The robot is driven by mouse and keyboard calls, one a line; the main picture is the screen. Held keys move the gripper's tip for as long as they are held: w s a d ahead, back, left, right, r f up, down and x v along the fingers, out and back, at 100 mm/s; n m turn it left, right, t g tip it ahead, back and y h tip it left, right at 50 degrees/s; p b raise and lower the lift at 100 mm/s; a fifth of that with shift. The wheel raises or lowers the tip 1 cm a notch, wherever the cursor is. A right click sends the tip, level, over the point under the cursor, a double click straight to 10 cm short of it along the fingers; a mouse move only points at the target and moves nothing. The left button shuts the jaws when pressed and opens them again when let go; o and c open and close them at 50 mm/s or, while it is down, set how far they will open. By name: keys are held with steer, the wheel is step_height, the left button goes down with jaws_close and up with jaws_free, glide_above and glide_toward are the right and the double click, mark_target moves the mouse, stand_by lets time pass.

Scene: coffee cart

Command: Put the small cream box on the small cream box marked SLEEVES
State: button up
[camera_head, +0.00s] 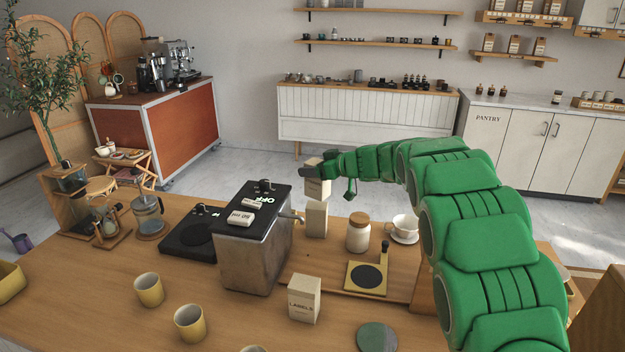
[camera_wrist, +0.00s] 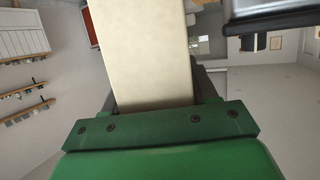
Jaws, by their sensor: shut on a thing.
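My gripper (camera_head: 313,173) is shut on a small cream box (camera_head: 317,188) and holds it upright above the counter. The held box fills the middle of the wrist view (camera_wrist: 145,50), between the fingers. A second small cream box (camera_head: 316,220) stands on the counter directly below the held one in the head view. I cannot tell whether the two touch, and I cannot read a marking on the lower box. Another cream box, marked LABELS (camera_head: 303,299), stands nearer the front.
A metal block with a black top (camera_head: 250,255) stands close left of the lower box. A jar with a wooden lid (camera_head: 358,235) and a white cup on a saucer (camera_head: 405,228) stand to the right. A yellow board (camera_head: 366,278) lies in front. Yellow cups (camera_head: 149,290) stand at the front left.

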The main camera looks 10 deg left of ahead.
mark_target(313, 179)
steer(key=shift+w+a+f, duration=0.25)
steer(key=shift+w+f, duration=0.15)
steer(key=shift+f, duration=1.7)
steer(key=shift+f, duration=0.1)
steer(key=o, duration=1.1)
steer(key=shift+s+d+r, duration=0.15)
steer(key=shift+d+r, duration=0.2)
steer(key=shift+d, duration=0.15)
steer(key=v, duration=1.1)
steer(key=shift+f, duration=0.1)
